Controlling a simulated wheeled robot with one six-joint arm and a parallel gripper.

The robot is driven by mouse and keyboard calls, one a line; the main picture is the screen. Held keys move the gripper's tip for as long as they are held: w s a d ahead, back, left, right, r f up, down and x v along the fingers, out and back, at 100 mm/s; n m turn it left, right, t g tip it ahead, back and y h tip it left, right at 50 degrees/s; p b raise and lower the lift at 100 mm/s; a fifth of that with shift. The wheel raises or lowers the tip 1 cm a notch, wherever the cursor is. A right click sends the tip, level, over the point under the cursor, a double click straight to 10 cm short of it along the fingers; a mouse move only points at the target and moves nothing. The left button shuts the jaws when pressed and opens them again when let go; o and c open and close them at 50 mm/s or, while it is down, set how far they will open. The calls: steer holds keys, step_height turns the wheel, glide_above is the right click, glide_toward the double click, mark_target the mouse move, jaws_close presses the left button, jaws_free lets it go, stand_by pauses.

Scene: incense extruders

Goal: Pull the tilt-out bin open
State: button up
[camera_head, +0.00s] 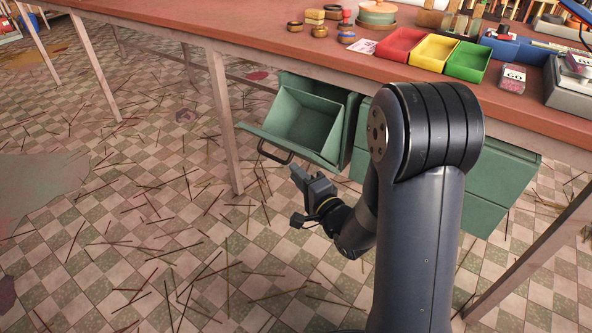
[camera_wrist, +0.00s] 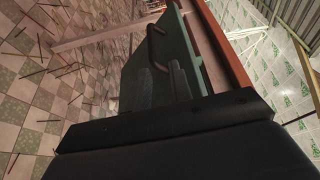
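The green tilt-out bin (camera_head: 305,122) hangs under the red-topped table, tilted outward with its hollow inside showing. A dark bar handle (camera_head: 274,153) sits on its front near the top edge. My gripper (camera_head: 295,171) is just right of and below the handle, pointing up towards the bin. In the wrist view the two fingers (camera_wrist: 161,82) stand a little apart, with nothing seen between them. The curved handle (camera_wrist: 156,42) and the green bin front (camera_wrist: 133,70) lie beyond the fingertips there. Contact with the handle cannot be made out.
More green bin fronts (camera_head: 485,180) are beside the open bin, partly behind my arm. The table (camera_head: 240,25) carries red, yellow and green trays. A table leg (camera_head: 224,125) stands left of the bin. The tiled floor (camera_head: 130,220) has scattered sticks but is otherwise open.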

mark_target(291, 159)
steer(key=n, duration=0.5)
steer(key=shift+s+d+f, duration=0.2)
steer(key=shift+f, duration=0.05)
jaws_close()
steer(key=s+d+f+m+y+p, duration=0.1)
steer(key=s+m+y, duration=0.15)
steer(key=m, duration=1.35)
steer(key=s+d+f+m+y+p, duration=0.1)
steer(key=s+d+m+y, duration=0.15)
steer(key=m, duration=1.35)
steer(key=shift+n+g+h, duration=0.4)
steer(key=shift+g, duration=0.1)
steer(key=shift+w+a+r, duration=0.8)
steer(key=shift+w+a, duration=0.1)
steer(key=shift+w, duration=0.65)
steer(key=shift+w+a+r, duration=0.75)
steer(key=shift+w+a, duration=0.2)
steer(key=shift+w, duration=0.55)
steer(key=shift+w+a+r, duration=0.8)
steer(key=shift+w+a, duration=0.1)
steer(key=shift+w, duration=0.65)
